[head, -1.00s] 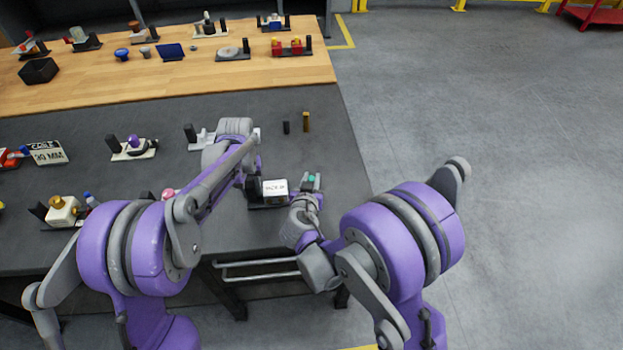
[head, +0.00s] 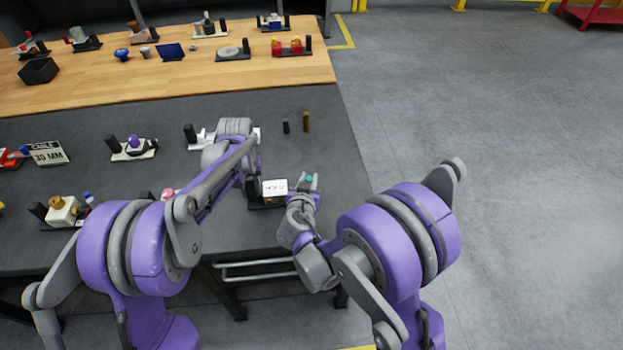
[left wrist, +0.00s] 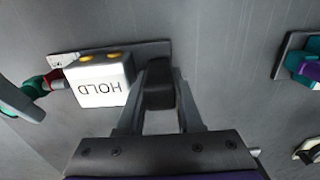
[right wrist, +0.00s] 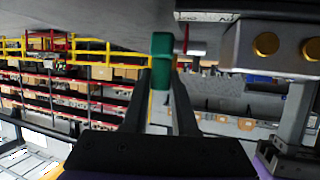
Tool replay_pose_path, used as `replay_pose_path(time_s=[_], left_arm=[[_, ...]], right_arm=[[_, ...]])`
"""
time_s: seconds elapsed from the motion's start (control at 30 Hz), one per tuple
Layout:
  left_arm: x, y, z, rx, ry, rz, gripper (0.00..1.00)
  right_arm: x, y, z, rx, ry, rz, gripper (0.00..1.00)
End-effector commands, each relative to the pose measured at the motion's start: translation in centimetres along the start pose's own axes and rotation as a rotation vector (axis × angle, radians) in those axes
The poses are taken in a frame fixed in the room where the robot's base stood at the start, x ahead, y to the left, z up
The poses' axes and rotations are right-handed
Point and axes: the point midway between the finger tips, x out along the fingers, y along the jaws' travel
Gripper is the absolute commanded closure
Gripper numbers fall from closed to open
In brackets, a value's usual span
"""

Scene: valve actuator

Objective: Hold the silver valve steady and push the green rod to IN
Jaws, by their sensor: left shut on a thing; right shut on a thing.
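The silver valve (head: 275,188) is a pale box on a dark base near the table's right edge; the left wrist view shows its face (left wrist: 103,85) reading HOLD. My left gripper (left wrist: 160,72) is shut on the black post (left wrist: 158,90) beside the box, on the same base. The green rod (head: 309,179) sticks out from the box's right side in the head view. My right gripper (right wrist: 162,65) is shut on its green end (right wrist: 161,45). A small label plate (right wrist: 205,16) sits by the rod.
Two small pegs, one black (head: 286,127) and one brown (head: 306,122), stand behind the valve. Other fixtures, such as a white one with a purple knob (head: 133,147), stand to the left. The dark table (head: 330,160) ends just right of my right gripper.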

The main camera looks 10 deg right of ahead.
Motion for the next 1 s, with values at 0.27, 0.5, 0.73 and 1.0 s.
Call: replay_pose_path(time_s=[0.27,0.5,0.73,1.0], left_arm=[[0.5,0.2,0.3,0.002,-0.007,0.002,1.0],[0.5,0.3,0.3,0.003,-0.006,0.003,1.0],[0.5,0.2,0.3,0.003,-0.006,0.003,1.0],[0.5,0.2,0.3,0.002,-0.006,0.003,1.0]], right_arm=[[-1.0,-3.8,0.7,0.0,-0.002,-0.007,1.0],[-1.0,-3.9,0.7,0.0,-0.002,-0.01,0.7],[-1.0,-3.7,0.7,0.0,-0.002,-0.007,0.43],[-1.2,-3.6,0.7,0.0,-0.002,-0.005,0.43]])
